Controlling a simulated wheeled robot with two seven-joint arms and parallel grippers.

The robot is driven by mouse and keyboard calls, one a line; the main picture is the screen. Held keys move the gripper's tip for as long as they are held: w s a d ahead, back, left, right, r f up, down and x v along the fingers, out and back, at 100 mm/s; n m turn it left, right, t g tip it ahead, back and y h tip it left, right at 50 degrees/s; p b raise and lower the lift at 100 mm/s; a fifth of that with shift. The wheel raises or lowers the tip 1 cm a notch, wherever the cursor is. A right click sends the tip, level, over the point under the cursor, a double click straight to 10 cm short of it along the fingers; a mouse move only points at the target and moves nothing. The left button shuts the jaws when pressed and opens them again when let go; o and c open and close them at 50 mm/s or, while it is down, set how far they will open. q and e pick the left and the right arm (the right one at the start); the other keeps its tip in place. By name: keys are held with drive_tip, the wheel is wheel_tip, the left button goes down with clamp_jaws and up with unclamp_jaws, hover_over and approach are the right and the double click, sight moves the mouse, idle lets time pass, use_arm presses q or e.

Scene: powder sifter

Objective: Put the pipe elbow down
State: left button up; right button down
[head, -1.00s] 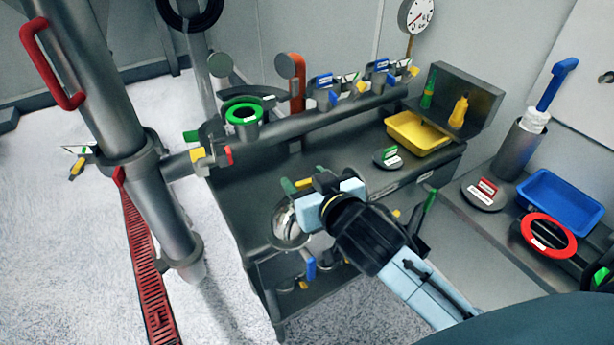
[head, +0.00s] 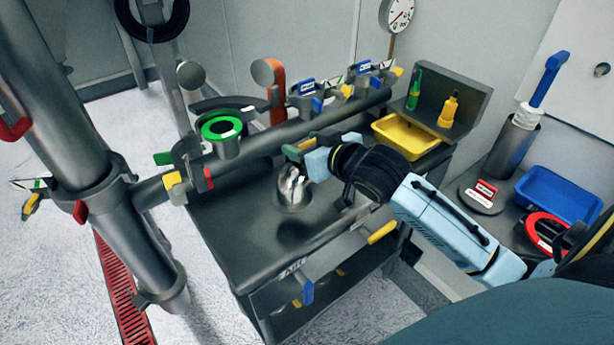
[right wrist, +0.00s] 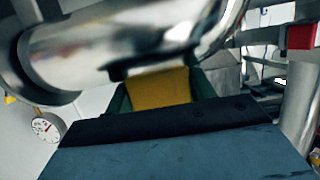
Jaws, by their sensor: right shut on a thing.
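The pipe elbow (head: 291,188) is a shiny, curved silver pipe in the head view, over the dark workbench top (head: 235,235). My right gripper (head: 298,152) is at its upper end and shut on it. In the right wrist view the elbow (right wrist: 130,42) fills the top, right in front of the green and yellow fingers (right wrist: 158,90). The elbow's lower end is close to the bench top; I cannot tell whether it touches. My left gripper is not in view.
A horizontal pipe with valves, a green-ringed port (head: 222,127) and an orange handle (head: 276,90) runs behind the elbow. A yellow tray (head: 407,138) stands at the back right, a blue tray (head: 558,195) farther right. The bench's front left is clear.

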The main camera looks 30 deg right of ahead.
drive_tip(key=shift+f+b, duration=0.6)
drive_tip(key=shift+f, duration=2.25)
drive_tip(key=c, duration=0.5)
unclamp_jaws()
drive_tip(key=shift+f, duration=0.1)
drive_tip(key=shift+s+r, duration=0.15)
drive_tip(key=shift+r, duration=0.05)
drive_tip(key=p+v, duration=0.1)
drive_tip(key=v, duration=1)
drive_tip(key=shift+s+r, duration=0.15)
drive_tip(key=shift+s, duration=0.2)
